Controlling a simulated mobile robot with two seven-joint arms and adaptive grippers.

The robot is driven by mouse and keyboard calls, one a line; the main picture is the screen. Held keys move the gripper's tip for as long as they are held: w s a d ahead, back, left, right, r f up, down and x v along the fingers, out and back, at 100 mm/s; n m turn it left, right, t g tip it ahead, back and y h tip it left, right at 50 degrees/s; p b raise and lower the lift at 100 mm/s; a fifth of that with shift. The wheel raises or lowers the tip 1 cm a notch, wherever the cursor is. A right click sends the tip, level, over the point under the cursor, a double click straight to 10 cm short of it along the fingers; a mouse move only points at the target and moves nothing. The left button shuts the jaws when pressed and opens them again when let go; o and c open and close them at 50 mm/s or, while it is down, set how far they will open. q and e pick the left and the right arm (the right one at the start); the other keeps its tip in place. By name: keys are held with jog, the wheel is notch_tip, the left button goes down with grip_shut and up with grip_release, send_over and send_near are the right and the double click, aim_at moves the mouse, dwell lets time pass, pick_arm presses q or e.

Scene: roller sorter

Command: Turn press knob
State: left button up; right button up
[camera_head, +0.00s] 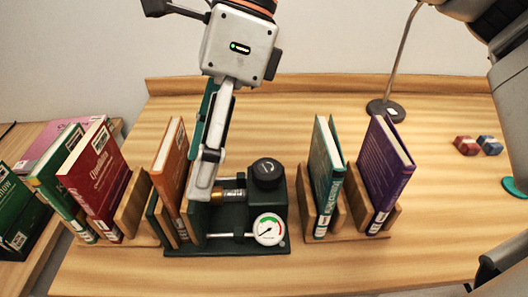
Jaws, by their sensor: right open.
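The press (225,245) is a dark green device on the table, with a round black knob (267,170) on top at its right. A brass fitting (232,195) and a white dial gauge (269,229) sit on its front side. My right gripper (203,182) points down from above, its fingers at the press's left side, left of the black knob and apart from it. It is open, with nothing seen between its fingers; part of the far finger is hidden. My left gripper is not in view.
Red (97,175) and green books stand further left; a teal book (326,165) and a purple book (383,165) stand right. A lamp base (386,110) and small red and blue blocks (489,145) are behind.

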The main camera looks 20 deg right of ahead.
aim_at(267, 167)
jog(key=w+d+f+m+t+h, duration=0.1)
jog(key=w+d+m, duration=0.1)
jog(key=d, duration=0.1)
jog(key=w+d+f+m+h, duration=0.1)
jog(key=d+h, duration=0.1)
jog(key=d, duration=0.2)
jog(key=w+d+m+t+h, duration=0.1)
jog(key=w+d+m, duration=0.1)
jog(key=d, duration=0.1)
jog(key=shift+w+d+f+m+t+h, duration=0.15)
jog(key=shift+w+f+m+t+h, duration=0.15)
jog(key=shift+w+f+h, duration=0.1)
jog(key=shift+d+f, duration=0.15)
jog(key=shift+d, duration=0.05)
notch_tip(267, 167, down, 7)
jog(key=shift+r+b, duration=0.2)
jog(key=shift+b, duration=0.5)
jog(key=shift+f, duration=0.5)
jog(key=c, duration=1.1)
